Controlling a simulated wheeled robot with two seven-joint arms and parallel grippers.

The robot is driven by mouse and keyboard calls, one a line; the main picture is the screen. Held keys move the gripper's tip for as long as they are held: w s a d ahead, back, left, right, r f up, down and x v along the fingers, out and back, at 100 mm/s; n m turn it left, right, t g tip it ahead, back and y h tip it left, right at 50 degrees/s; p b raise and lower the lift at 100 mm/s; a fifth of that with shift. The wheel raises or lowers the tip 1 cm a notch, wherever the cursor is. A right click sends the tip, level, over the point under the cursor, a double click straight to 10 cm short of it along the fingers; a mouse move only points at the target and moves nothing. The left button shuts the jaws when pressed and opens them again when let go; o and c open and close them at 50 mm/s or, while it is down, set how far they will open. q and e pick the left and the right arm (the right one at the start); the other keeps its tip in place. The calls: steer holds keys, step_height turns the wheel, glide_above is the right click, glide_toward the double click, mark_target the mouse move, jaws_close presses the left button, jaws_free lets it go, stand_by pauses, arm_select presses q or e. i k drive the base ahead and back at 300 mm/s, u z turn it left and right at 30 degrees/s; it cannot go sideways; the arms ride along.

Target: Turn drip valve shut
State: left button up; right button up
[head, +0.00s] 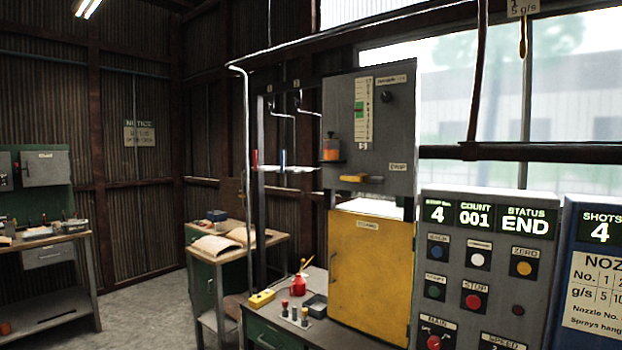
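A grey box (372,125) hangs at the centre right with a small plate reading DRIP (398,167) near its lower edge. A yellow lever or handle (354,178) lies roughly level just left of that plate; I take it for the drip valve, but its exact setting is hard to tell. A bottle with orange content (331,149) sits on a small shelf at the box's left side. A green-marked gauge strip (361,110) and a black knob (387,97) are on its face. Neither of my grippers shows.
A yellow cabinet (371,265) stands below the box. Control panels (489,262) and a blue shots panel (596,265) fill the lower right. A bench with a red can (298,284) and small pegs is lower centre. Open floor (150,300) lies left.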

mark_target(354, 179)
steer(key=z, duration=0.35)
steer(key=i, duration=1)
steer(key=z, duration=0.65)
